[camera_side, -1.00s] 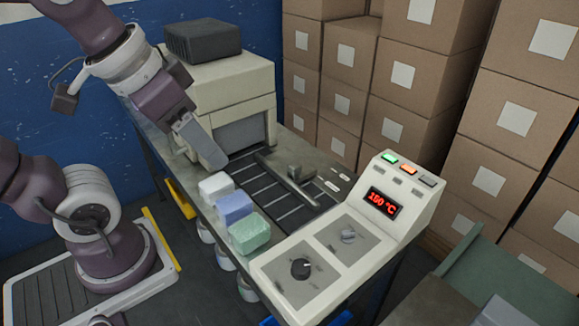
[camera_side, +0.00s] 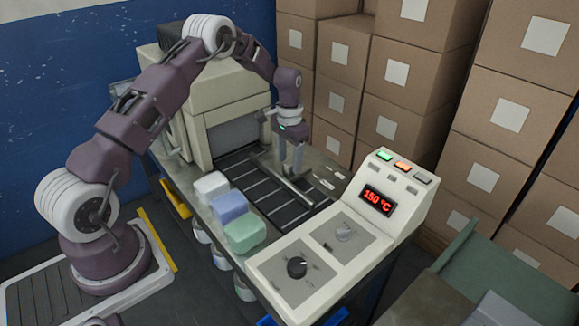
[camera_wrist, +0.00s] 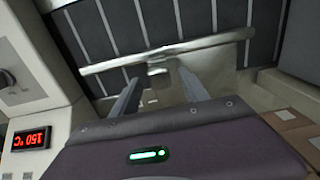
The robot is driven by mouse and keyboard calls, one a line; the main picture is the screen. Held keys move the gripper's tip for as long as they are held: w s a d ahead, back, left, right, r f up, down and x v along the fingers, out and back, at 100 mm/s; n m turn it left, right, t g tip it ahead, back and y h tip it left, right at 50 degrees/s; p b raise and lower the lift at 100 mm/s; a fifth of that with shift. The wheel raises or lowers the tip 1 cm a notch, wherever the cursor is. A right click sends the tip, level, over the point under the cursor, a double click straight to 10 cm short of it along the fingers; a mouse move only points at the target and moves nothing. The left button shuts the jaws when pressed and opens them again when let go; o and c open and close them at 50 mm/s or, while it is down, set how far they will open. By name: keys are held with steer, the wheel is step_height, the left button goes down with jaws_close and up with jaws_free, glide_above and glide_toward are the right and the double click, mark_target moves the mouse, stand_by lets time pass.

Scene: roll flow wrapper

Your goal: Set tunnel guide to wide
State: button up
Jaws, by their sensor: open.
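In the wrist view my open gripper (camera_wrist: 158,84) has one finger on each side of the handle block. I cannot tell whether either finger touches it.
A cream tunnel housing (camera_side: 228,95) stands behind the conveyor. White, blue and green blocks (camera_side: 229,206) sit along its left side. Stacked cartons (camera_side: 415,70) stand behind at the right.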

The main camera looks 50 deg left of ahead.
steer(key=shift+f, duration=1.45)
jaws_close()
steer(key=shift+r, duration=0.1)
